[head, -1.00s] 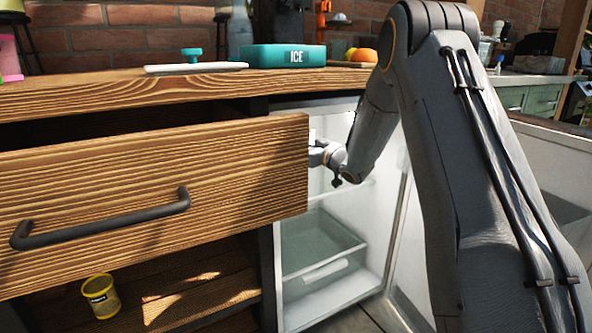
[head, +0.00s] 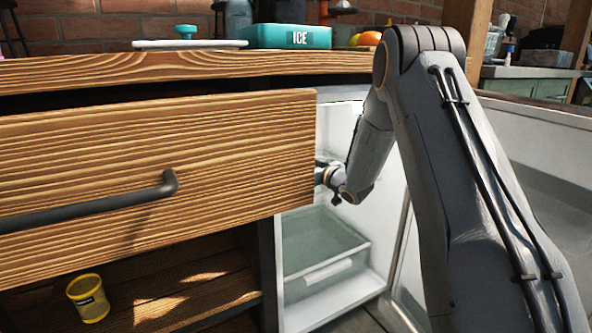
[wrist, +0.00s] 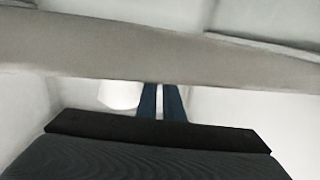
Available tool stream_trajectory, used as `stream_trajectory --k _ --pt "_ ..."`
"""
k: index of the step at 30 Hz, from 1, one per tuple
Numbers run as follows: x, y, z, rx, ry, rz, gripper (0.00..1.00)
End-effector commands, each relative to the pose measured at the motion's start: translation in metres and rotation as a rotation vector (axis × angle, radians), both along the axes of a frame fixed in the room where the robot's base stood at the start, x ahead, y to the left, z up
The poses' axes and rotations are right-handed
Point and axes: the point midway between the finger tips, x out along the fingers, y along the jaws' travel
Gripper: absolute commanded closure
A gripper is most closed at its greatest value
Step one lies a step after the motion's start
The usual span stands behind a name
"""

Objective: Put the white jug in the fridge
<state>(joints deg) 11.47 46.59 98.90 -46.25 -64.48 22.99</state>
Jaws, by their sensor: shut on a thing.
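The open fridge (head: 338,297) stands under the counter, with pale walls and a clear drawer at the bottom. My arm reaches into its upper part. In the head view the wooden drawer front hides my fingertips and what they hold. In the wrist view my gripper (wrist: 162,100) shows two dark blue fingers close together, with a thin white strip between them. A white rounded piece of the white jug (wrist: 119,95) shows just left of the fingers. A grey band, perhaps a shelf edge, crosses above and hides the rest of the jug.
The wooden drawer (head: 150,190) is pulled out, close left of my wrist. A yellow cup (head: 88,298) sits on the lower shelf. A teal ICE box (head: 287,37) and a white board (head: 190,44) lie on the counter. The fridge door is open on the right.

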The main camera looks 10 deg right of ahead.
Motion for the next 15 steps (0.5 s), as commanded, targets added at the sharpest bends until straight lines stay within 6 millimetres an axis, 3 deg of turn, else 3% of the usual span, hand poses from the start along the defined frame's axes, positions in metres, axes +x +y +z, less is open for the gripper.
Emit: stream_trajectory --k 3,15 --pt "0.0005 -0.0002 -0.0100 0.001 -0.003 0.000 1.00" --pt "0.0002 0.0000 -0.0124 0.000 -0.002 0.000 1.00"
